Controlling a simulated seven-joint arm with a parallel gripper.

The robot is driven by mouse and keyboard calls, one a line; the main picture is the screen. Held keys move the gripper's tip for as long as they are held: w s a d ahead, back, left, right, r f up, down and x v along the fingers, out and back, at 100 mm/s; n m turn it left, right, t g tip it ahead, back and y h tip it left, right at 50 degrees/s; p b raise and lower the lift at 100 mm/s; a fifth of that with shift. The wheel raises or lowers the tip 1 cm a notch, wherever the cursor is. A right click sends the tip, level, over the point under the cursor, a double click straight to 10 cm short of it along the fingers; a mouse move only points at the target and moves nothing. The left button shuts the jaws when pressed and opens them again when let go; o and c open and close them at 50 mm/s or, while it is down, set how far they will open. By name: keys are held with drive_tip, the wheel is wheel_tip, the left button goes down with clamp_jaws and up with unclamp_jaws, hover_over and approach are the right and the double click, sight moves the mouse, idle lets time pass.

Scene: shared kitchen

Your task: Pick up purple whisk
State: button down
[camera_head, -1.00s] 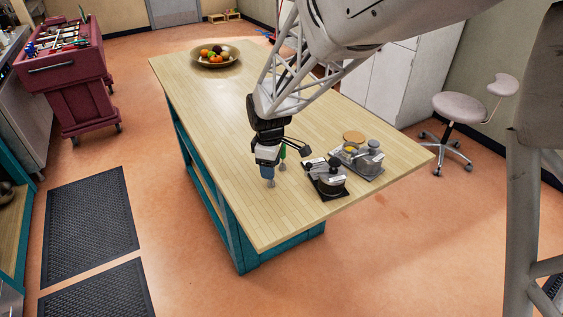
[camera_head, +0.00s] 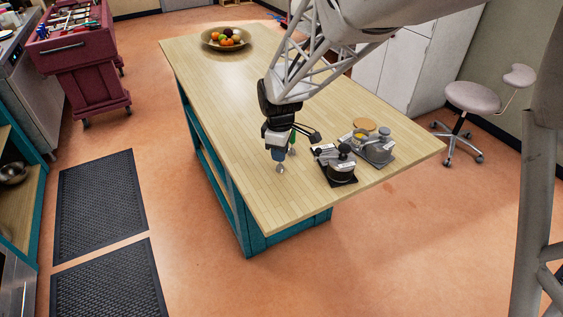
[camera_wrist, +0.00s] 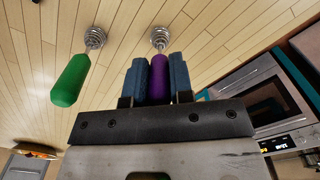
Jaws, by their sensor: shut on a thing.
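The purple whisk (camera_wrist: 158,75) shows in the wrist view, its purple handle between the two blue fingers of my gripper (camera_wrist: 157,78). Its wire head points away from the gripper, toward the wooden tabletop. In the head view my gripper (camera_head: 278,153) points down at the table (camera_head: 235,110), and a small wire head (camera_head: 280,170) shows below the fingers. The handle is mostly hidden there. I cannot tell whether the wire head touches the tabletop.
A green-handled whisk (camera_wrist: 72,80) is close beside the gripper. Dark-based metal containers (camera_head: 341,165) and (camera_head: 376,147) stand to the right. A fruit bowl (camera_head: 226,38) is at the far end. The table's left half is clear.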

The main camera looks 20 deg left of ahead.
drive_tip(key=shift+r, duration=0.1)
idle(0.3)
drive_tip(key=shift+r, duration=1.4)
drive_tip(key=shift+s+d+r, duration=0.15)
drive_tip(key=shift+s+r, duration=0.05)
drive_tip(key=shift+r, duration=0.1)
drive_tip(key=s+d+r, duration=0.1)
drive_tip(key=s+d, duration=0.7)
drive_tip(key=s, duration=0.5)
drive_tip(key=shift+d+r, duration=0.2)
drive_tip(key=shift+w, duration=0.1)
